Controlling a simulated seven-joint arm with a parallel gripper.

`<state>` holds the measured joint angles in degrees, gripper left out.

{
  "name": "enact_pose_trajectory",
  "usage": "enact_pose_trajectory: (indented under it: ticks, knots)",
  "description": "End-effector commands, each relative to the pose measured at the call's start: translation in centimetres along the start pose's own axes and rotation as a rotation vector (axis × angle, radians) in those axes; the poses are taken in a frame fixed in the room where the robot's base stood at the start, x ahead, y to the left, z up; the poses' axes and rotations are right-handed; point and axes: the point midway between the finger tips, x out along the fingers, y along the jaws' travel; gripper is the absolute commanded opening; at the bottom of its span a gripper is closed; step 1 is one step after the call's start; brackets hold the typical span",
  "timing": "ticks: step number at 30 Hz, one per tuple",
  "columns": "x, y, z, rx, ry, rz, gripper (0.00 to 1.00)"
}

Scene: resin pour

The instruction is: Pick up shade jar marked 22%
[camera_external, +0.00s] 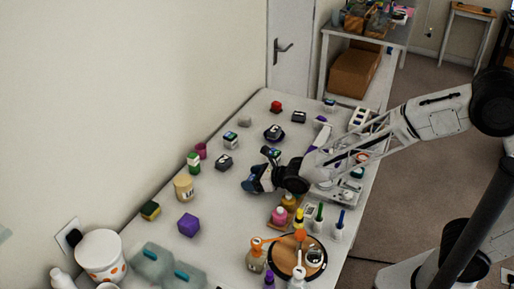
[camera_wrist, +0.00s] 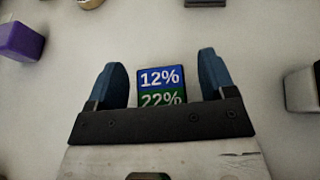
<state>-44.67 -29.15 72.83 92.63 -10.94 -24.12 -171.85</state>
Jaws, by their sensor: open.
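My gripper (camera_wrist: 161,66) is open, with its two blue fingers apart in the wrist view. Between them shows a square label with a blue band reading 12% (camera_wrist: 160,78) and a green band reading 22% (camera_wrist: 161,98). The lower edge of the green band is hidden by the dark gripper body. I cannot tell whether both bands belong to one jar. The fingers do not visibly touch the label. In the external view my gripper (camera_external: 258,172) is low over the middle of the table, and it hides much of what is under it.
A purple cube (camera_external: 188,225) stands at the near left and also shows in the wrist view (camera_wrist: 20,40). A dark labelled block (camera_external: 225,162) is left of my gripper. Bottles, including a yellow-topped one (camera_external: 298,219), stand near the round tray (camera_external: 318,271). A grey block (camera_wrist: 301,90) is right of the fingers.

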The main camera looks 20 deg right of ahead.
Motion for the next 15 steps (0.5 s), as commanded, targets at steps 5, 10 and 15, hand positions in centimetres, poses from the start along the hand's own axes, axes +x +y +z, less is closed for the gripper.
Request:
enact_pose_trajectory:
  ticks: [5, 10, 15]
  knots:
    - [-0.01, 0.00, 0.00, 0.000, 0.000, 0.000, 0.77]
    - [-0.02, 0.00, 0.01, 0.000, 0.000, 0.000, 0.77]
    - [-0.02, 0.00, 0.01, 0.000, 0.000, 0.000, 0.55]
